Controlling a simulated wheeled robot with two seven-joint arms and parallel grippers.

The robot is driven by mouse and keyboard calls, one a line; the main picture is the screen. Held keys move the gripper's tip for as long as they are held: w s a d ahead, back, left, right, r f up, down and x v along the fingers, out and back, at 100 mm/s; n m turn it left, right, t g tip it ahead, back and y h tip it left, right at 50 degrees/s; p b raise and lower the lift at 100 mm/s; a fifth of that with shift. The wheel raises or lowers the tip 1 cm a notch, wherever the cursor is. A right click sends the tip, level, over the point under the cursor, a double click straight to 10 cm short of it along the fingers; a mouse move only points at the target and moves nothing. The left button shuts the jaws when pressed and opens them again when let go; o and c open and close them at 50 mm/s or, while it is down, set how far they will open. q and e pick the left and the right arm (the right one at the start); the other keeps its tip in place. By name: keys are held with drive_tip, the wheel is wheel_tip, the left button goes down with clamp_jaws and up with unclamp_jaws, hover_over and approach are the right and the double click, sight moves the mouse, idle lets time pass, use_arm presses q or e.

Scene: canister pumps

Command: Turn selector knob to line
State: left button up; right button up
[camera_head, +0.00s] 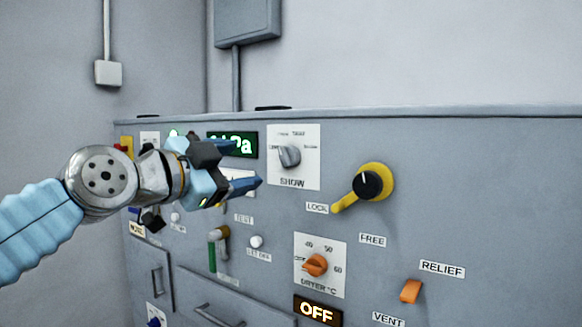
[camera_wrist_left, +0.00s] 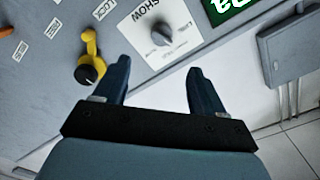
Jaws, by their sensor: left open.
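The selector knob (camera_head: 290,156) is a grey knob on a white plate (camera_head: 308,172) marked SHOW, with small labels around it; LINE seems to be at its left. Its pointer end looks turned to the upper left, but the exact setting is too small to tell. In the left wrist view the knob (camera_wrist_left: 162,36) lies beyond the fingers, between them. My left gripper (camera_head: 255,172) is open and empty, to the left of the plate and apart from the knob. It partly hides the green display (camera_head: 243,145). My right gripper is not in view.
A yellow lever with a black hub (camera_head: 368,185) is right of the plate. An orange DRYER knob (camera_head: 315,265) is below, and an orange RELIEF switch (camera_head: 411,290) is lower right. A green-tipped lever (camera_head: 213,255) and a white button (camera_head: 256,241) sit below my gripper.

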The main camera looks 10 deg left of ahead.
sight(283, 158)
use_arm(q)
drive_tip(key=p+x, duration=0.4)
drive_tip(key=x, duration=0.8)
drive_tip(key=shift+w+r, duration=0.15)
drive_tip(key=shift+w+d+p, duration=0.15)
drive_tip(key=shift+w+p, duration=0.25)
drive_tip(key=shift+w, duration=0.1)
drive_tip(key=c, duration=1)
